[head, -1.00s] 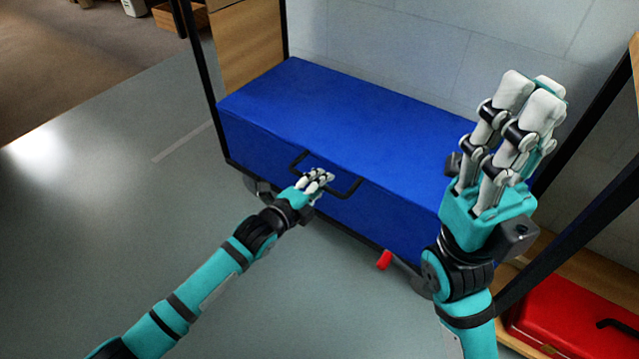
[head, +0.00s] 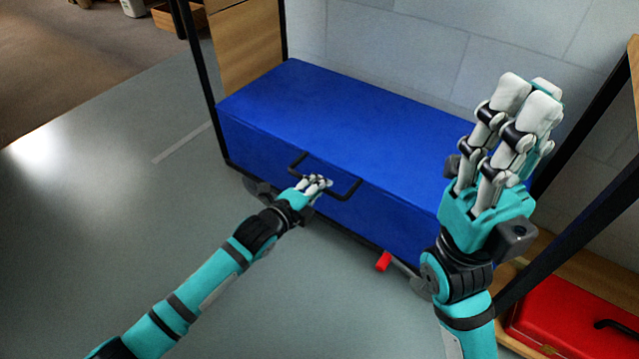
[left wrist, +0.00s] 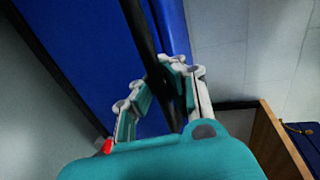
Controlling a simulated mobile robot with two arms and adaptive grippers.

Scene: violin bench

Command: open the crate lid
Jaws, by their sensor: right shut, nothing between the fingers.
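The blue crate (head: 330,110) sits at the centre of the head view, with its lid closed. A black handle (head: 345,190) is on its front face. My left gripper (head: 319,184) is at the handle, near its middle. In the left wrist view the handle bar (left wrist: 142,30) runs between the fingers of my left gripper (left wrist: 157,76); I cannot tell whether they grip it. The crate's blue surface (left wrist: 85,50) fills the upper left there. My right gripper (head: 525,95) is shut and empty, raised in front of the crate's right end, which it partly hides.
Black frame posts (head: 200,80) stand left and right of the crate. A grey wall (head: 400,45) is close behind it. A red case (head: 570,320) lies at lower right. A small red piece (head: 383,261) is by the crate's lower front edge. The grey floor (head: 100,220) at left is clear.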

